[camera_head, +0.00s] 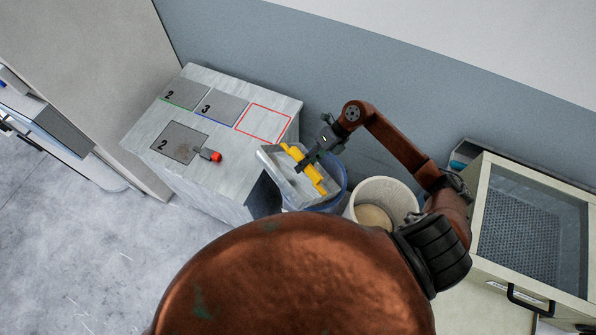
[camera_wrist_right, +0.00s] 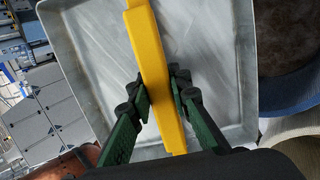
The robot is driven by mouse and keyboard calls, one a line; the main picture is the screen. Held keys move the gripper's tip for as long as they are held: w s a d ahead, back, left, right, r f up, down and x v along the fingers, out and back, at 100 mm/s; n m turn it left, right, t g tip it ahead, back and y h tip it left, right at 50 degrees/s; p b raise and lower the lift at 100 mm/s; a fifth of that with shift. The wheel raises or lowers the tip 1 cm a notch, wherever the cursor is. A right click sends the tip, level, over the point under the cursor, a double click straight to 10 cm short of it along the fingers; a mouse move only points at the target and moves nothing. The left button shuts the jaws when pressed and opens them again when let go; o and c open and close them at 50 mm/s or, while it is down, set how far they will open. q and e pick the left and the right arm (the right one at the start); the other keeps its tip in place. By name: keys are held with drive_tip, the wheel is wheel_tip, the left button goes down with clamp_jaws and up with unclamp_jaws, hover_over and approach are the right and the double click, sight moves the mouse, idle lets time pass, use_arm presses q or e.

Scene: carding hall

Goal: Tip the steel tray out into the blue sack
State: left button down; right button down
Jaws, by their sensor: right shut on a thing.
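The steel tray (camera_head: 277,168) is off the table, tilted, beside the table's right edge. A yellow bar (camera_head: 313,174) runs across it. My right gripper (camera_head: 310,160) is shut on this bar. In the right wrist view the fingers (camera_wrist_right: 159,84) close on both sides of the bar (camera_wrist_right: 145,40), and the visible tray floor (camera_wrist_right: 90,50) looks bare, with light smears. The blue sack (camera_head: 342,176) stands open below and beside the tray, which partly hides it. Its blue rim (camera_wrist_right: 291,104) shows in the wrist view, with dark matter inside. My left gripper is not seen.
A grey table (camera_head: 140,135) carries numbered dark panels, a red outlined square (camera_head: 264,122) and a small red-ended object (camera_head: 211,155). A cream bin (camera_head: 399,197) with tan contents stands right of the sack. A glass-topped cabinet (camera_head: 480,262) stands further right. The wall is close behind.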

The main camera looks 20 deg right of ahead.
wheel_tip(320, 180, up, 4)
drive_tip(key=h+p, duration=0.3)
drive_tip(key=p, duration=0.1)
drive_tip(key=t+h+p, duration=0.1)
drive_tip(key=h+p, duration=0.2)
drive_tip(key=p, duration=0.1)
drive_tip(key=shift+a+r+n, duration=0.1)
drive_tip(key=shift+r+n, duration=0.1)
drive_tip(key=shift+n, duration=0.1)
drive_tip(key=shift+w+r+h+p, duration=0.1)
drive_tip(key=shift+r+h+p, duration=0.1)
drive_tip(key=shift+h+p, duration=0.25)
drive_tip(key=shift+r+t+h+p, duration=0.15)
drive_tip(key=shift+t+h+p, duration=0.2)
drive_tip(key=shift+h, duration=0.2)
